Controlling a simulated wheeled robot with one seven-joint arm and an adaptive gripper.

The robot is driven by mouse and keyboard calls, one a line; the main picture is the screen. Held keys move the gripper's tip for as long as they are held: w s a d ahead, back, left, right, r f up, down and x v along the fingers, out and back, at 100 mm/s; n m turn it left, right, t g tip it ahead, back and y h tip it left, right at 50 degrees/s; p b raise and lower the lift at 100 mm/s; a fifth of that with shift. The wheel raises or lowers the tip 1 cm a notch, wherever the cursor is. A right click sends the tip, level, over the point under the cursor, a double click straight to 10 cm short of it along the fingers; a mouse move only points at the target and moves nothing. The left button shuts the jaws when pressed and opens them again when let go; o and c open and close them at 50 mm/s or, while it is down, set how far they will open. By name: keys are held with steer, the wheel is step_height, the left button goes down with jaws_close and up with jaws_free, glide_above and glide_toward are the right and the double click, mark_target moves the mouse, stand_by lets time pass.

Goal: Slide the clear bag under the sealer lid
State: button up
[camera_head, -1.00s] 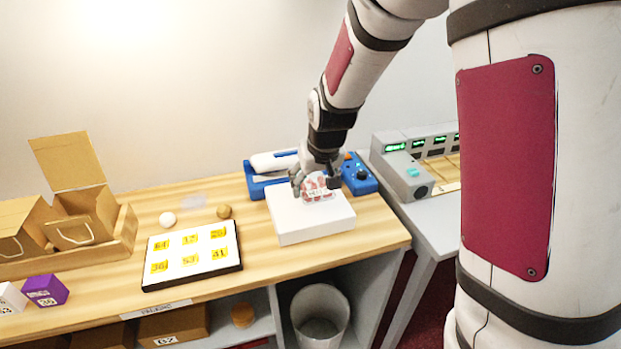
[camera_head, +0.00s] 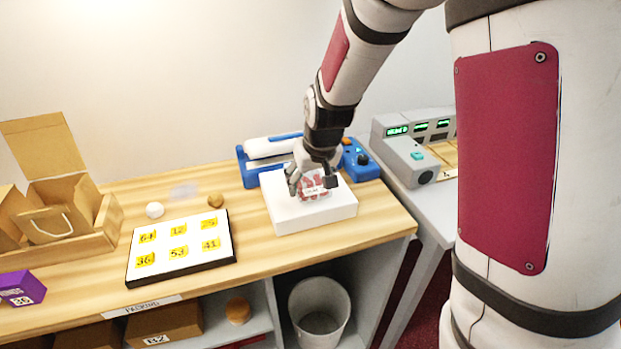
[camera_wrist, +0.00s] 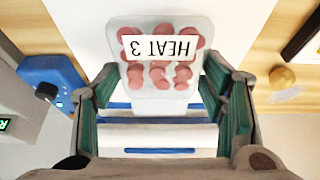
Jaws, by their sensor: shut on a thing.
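The clear bag (camera_head: 313,187) holds red-pink pieces and has a white label, which reads HEAT 3 upside down in the wrist view (camera_wrist: 160,47). My gripper (camera_head: 314,184) is shut on the bag, just above the white block (camera_head: 335,210). In the wrist view the bag lies between the fingers of my gripper (camera_wrist: 162,92). The sealer (camera_head: 252,177), blue with a white lid (camera_head: 268,147), stands behind the block, partly hidden by my gripper. In the wrist view the sealer (camera_wrist: 160,135) lies past the bag's edge. I cannot tell whether the bag touches the block.
A blue control box (camera_head: 360,162) stands right of the sealer. A white board with yellow number cards (camera_head: 190,262) lies left of the block. A grey machine (camera_head: 405,160) stands right.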

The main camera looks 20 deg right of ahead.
steer(key=shift+b+x, duration=0.4)
steer(key=shift+x, duration=0.4)
steer(key=shift+w+b, duration=1)
steer(key=shift+w, duration=2.7)
steer(key=shift+f, duration=0.15)
steer(key=o, duration=1.2)
steer(key=shift+o, duration=0.2)
